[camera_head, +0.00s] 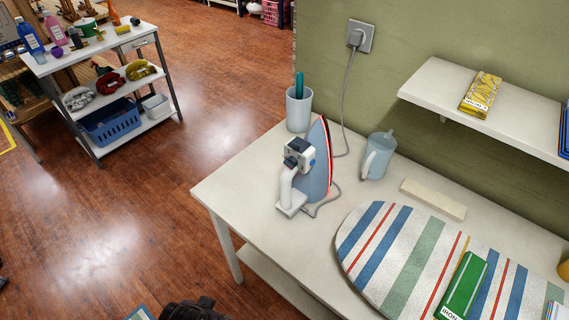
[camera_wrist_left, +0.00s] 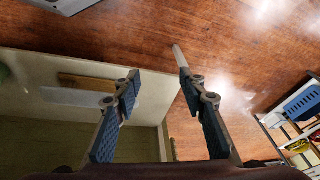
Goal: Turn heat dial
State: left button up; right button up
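A blue and white iron (camera_head: 318,170) stands upright on its heel on the white table (camera_head: 255,190), with a red-edged soleplate facing right. Its white handle and a dark block with small blue parts (camera_head: 298,150) face left. I cannot tell for sure which small part is the heat dial. My left gripper (camera_wrist_left: 158,85) is open and empty in the left wrist view, its two fingers apart over floor and a pale surface. The iron is not in that view. A dark part at the bottom edge of the head view looks like mine. My right gripper is not in view.
A striped ironing pad (camera_head: 400,255) with a green box (camera_head: 462,285) lies right of the iron. A cup (camera_head: 299,108) and a pitcher (camera_head: 377,156) stand behind. The cord runs to a wall outlet (camera_head: 361,37). A shelf (camera_head: 440,88) juts out above.

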aim_at(288, 165)
pick_arm(q)
jog(key=w+r+m+t, duration=0.4)
jog(key=w+r+m, duration=0.35)
jog(key=r, duration=0.35)
jog(key=w+r+m+t, duration=0.4)
jog(key=w+r+m, duration=0.3)
jog(key=w+r, duration=0.3)
jog(key=w+d+r+m+t+h, duration=0.15)
jog(key=d+r+m+h, duration=0.4)
jog(key=m, duration=0.85)
jog(key=w+d+r+m+t+h, duration=0.15)
jog(key=d+r+m+h, duration=0.45)
jog(key=m, duration=0.8)
jog(key=shift+y, duration=0.45)
jog(key=p+x, duration=0.1)
jog(key=x, duration=0.1)
jog(key=p+x, duration=0.1)
jog(key=x, duration=0.1)
jog(key=s+d+p+x, duration=0.1)
jog(key=x, duration=0.1)
jog(key=shift+w+d+f, duration=0.1)
jog(key=shift+w+d, duration=0.55)
jog(key=shift+w, duration=0.1)
